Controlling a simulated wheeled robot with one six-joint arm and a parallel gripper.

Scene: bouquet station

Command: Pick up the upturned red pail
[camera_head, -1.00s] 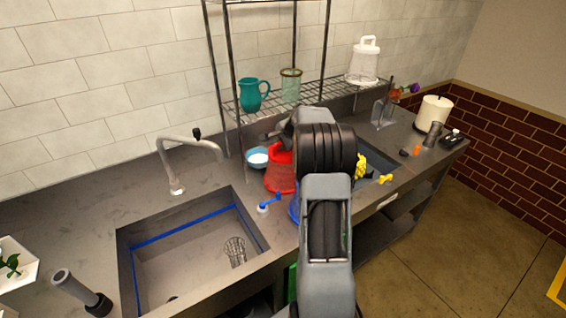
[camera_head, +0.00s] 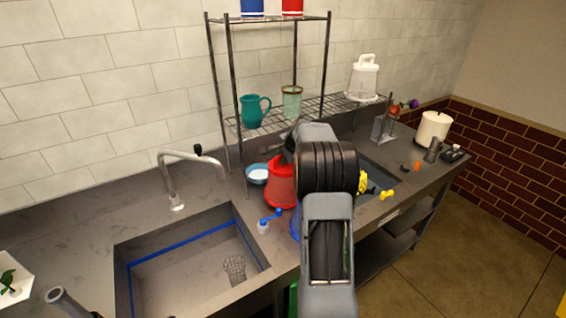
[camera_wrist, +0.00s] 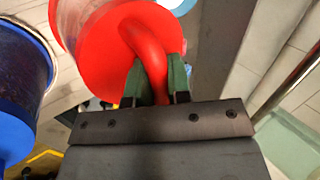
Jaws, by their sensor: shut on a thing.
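The red pail (camera_head: 281,186) stands on the grey counter right of the sink, wider at its bottom, partly hidden by my arm. In the wrist view its flat red end (camera_wrist: 95,55) faces the camera, with a thick red handle arching from it. My gripper (camera_wrist: 155,78) is shut on this handle, one dark green finger on each side. In the head view my arm hides most of the gripper. I cannot tell whether the pail's rim touches the counter.
A blue pail (camera_wrist: 18,85) is close left of the red one in the wrist view. The wire rack (camera_head: 272,126) holds a teal jug (camera_head: 254,110). The sink (camera_head: 190,265) lies to the left.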

